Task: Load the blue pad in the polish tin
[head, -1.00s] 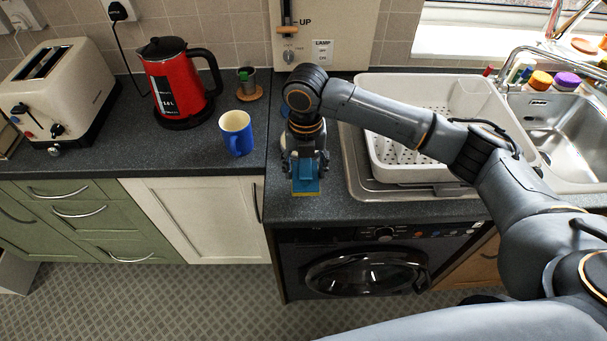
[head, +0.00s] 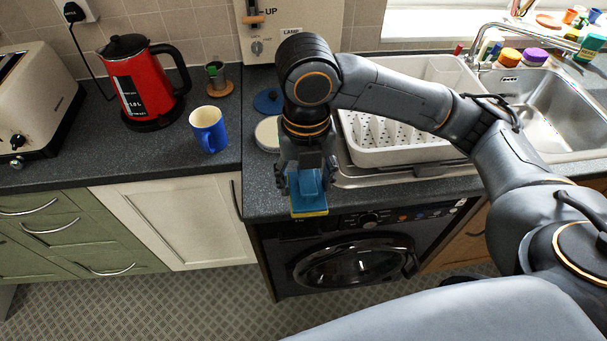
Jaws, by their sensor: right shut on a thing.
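My right gripper (head: 306,182) points down and is shut on the blue pad (head: 309,196), which has a yellow lower edge. The pad is held near the counter's front edge; its height above the counter is hard to tell. A round open tin with a pale inside (head: 267,134), which looks like the polish tin, sits on the counter just left of and behind the gripper, partly hidden by it. A round blue lid (head: 267,101) lies behind the tin. My left gripper is out of view.
A blue mug (head: 208,130) stands left of the tin, with a red kettle (head: 143,85) beyond it. A white dish rack (head: 400,150) stands close right of my right wrist, before the sink (head: 560,105). A washing machine (head: 350,260) is below the counter.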

